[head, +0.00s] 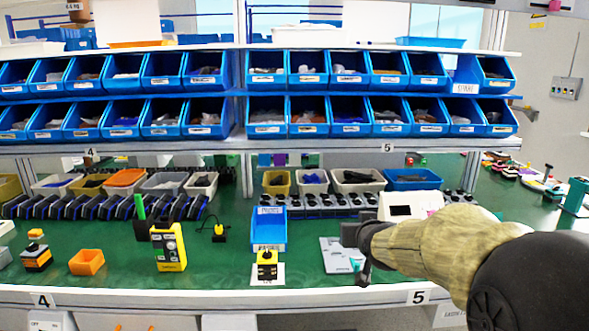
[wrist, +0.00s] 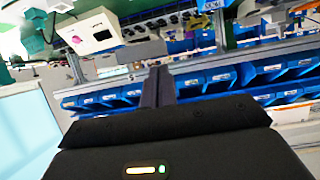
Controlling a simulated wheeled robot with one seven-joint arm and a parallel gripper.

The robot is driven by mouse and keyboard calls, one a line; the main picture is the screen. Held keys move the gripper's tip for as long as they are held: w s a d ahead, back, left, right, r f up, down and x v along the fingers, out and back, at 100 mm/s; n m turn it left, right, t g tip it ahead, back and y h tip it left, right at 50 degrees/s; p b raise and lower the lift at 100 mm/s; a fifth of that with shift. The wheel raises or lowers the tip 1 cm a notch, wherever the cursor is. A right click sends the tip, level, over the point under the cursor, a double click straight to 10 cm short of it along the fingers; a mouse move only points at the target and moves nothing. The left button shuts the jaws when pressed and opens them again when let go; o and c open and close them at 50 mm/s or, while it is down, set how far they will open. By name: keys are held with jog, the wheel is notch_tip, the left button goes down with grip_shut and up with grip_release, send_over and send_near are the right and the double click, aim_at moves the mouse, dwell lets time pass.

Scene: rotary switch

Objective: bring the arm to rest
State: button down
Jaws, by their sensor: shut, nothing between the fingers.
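My arm (head: 450,245) reaches in from the right in the head view, over the front of the green bench near the label 5. The underside of my gripper and the plate's right part are hidden by the arm.
A blue tray (head: 269,228) stands behind the switch box. A white box with a dark display (head: 408,206) is behind my arm. Blue bins (head: 345,110) fill the shelves above. Green bench (head: 215,270) shows bare between objects.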

jog(key=s+f+g, duration=1)
jog(key=s+f, duration=1)
jog(key=s, duration=0.5)
notch_tip(320, 180, up, 19)
jog(key=p, duration=1.9)
jog(key=shift+s+d+g, duration=0.25)
jog(key=shift+d+g, duration=0.05)
